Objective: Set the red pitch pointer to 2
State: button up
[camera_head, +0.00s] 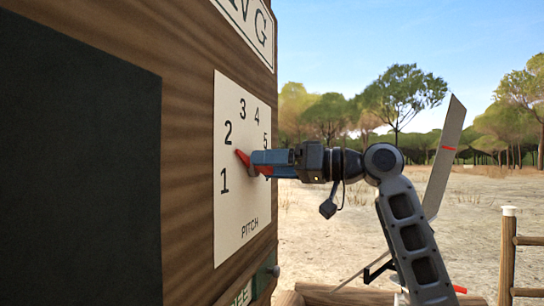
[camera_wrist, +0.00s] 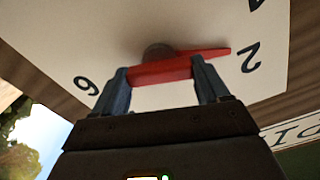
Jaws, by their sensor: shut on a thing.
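The red pitch pointer (camera_head: 241,157) is on the white dial plate (camera_head: 232,210), which is marked PITCH. Its narrow tip points up and left, close to the 2 (camera_head: 228,133). In the wrist view the pointer (camera_wrist: 160,73) spans between my two blue fingers, and its tip lies just beside the 2 (camera_wrist: 250,60). My gripper (camera_head: 254,163) is shut on the pointer, coming in from the right. It hides part of the pointer and of the dial's right side in the head view. A round dark hub (camera_wrist: 157,51) shows behind the pointer in the wrist view.
The dial is fixed to a brown wooden panel (camera_head: 185,180), with a dark panel (camera_head: 75,160) at the left. A lettered sign (camera_head: 250,22) is above the dial. A wooden fence post (camera_head: 507,255) stands at the lower right. The space right of the dial is open.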

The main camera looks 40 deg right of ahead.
jog(key=shift+w+a+m+p, duration=0.1)
jog(key=shift+m+p, duration=0.35)
jog(key=shift+m, duration=0.15)
jog(key=o, duration=1.5)
jog(key=b+v, duration=0.1)
jog(key=v, duration=0.6)
jog(key=shift+s+d+b, duration=0.25)
jog(key=shift+s+b, duration=0.1)
jog(key=shift+d, duration=0.1)
